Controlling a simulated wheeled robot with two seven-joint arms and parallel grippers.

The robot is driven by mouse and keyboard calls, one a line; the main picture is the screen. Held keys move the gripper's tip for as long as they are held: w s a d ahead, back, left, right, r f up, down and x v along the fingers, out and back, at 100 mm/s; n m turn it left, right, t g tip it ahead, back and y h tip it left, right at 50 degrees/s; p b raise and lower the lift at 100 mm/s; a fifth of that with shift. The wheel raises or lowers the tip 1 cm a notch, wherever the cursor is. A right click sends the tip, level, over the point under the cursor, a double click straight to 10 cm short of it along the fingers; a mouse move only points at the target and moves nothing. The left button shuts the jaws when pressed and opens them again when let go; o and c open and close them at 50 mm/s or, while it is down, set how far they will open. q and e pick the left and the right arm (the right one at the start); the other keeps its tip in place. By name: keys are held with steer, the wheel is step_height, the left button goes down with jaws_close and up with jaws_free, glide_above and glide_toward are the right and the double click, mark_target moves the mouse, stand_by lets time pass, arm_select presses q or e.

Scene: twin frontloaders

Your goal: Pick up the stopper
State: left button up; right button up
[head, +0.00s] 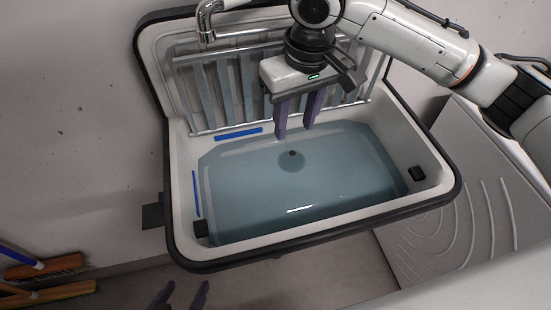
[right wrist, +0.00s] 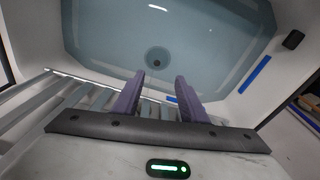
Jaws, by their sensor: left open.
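A sink basin (head: 300,240) holds bluish water (head: 340,190). The stopper (head: 292,153) appears as a small dark knob in a round drain under the water, near the middle of the basin. It also shows in the right wrist view (right wrist: 157,64), just beyond the fingertips. My right gripper (head: 295,132) is open and empty, fingers pointing down above the back part of the basin, apart from the stopper. Its spread fingers also show in the right wrist view (right wrist: 159,78). My left gripper (head: 185,287) is open at the bottom edge, in front of the basin.
A slatted rack (head: 235,85) stands behind the water, below a chrome faucet (head: 207,20). Blue strips (head: 238,133) lie on the basin's back and left walls. Small black blocks (head: 417,173) sit at the right and front-left. Brooms (head: 45,268) are at lower left.

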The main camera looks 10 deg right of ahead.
glide_above(293, 153)
steer(key=f, duration=0.4)
steer(key=shift+s+a+f, duration=0.2)
steer(key=shift+s+a, duration=0.1)
steer(key=shift+s, duration=0.1)
steer(key=f, duration=0.3)
steer(key=f+b, duration=0.1)
steer(key=shift+w+d+f, duration=0.15)
steer(key=shift+w+d, duration=0.05)
steer(key=shift+d, duration=0.15)
steer(key=shift+w+f, duration=0.1)
steer(key=shift+f, duration=0.35)
jaws_close()
